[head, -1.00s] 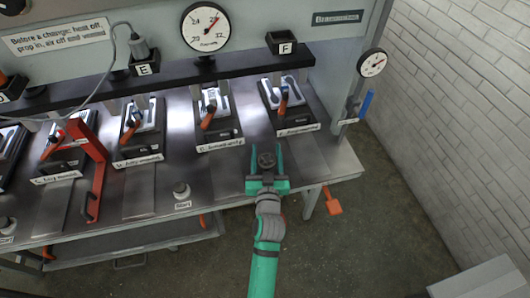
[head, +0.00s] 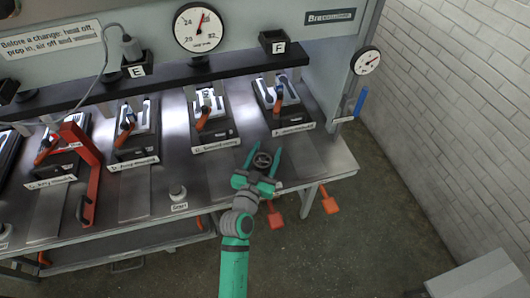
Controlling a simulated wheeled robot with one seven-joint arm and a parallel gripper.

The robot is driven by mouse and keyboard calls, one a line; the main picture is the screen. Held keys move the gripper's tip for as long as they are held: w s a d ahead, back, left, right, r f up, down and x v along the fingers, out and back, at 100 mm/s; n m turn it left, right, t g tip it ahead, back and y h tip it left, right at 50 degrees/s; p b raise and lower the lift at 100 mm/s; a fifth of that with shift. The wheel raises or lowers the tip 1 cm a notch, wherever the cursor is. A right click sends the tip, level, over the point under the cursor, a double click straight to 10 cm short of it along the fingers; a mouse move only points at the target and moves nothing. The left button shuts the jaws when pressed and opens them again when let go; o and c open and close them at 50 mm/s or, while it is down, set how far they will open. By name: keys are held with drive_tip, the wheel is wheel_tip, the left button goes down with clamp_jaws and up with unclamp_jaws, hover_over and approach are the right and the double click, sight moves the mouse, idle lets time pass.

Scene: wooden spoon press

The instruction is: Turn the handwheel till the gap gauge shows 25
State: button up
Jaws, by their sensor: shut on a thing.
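The dark handwheel (head: 262,160) is at the front edge of the bench, right of centre. My green gripper (head: 263,163) has one finger on each side of it and is shut on it; the fingers point up and to the right. A large white dial (head: 201,29) stands on the upper panel with a red needle pointing nearly straight up. Its numbers include 24 at the upper left and 32 at the right; its small label is not readable. A smaller gauge (head: 367,60) is mounted at the panel's right end.
Several stations with orange-handled clamps line the bench (head: 325,168). A red bracket (head: 85,160) stands at the left. A button (head: 177,192) sits on the front edge. Orange paddle-shaped pieces (head: 328,203) show below the bench.

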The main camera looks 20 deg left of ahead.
sight(263, 165)
drive_tip(key=shift+w+d+m+h, duration=0.1)
drive_tip(key=shift+d+m+h, duration=0.5)
drive_tip(key=shift+d+h, duration=0.25)
drive_tip(key=shift+a, duration=0.1)
drive_tip(key=o, duration=0.8)
drive_tip(key=shift+a, duration=0.35)
drive_tip(key=shift+s+a, duration=0.15)
drive_tip(key=shift+s, duration=0.5)
drive_tip(key=s, duration=0.9)
drive_tip(key=shift+s+a, duration=0.3)
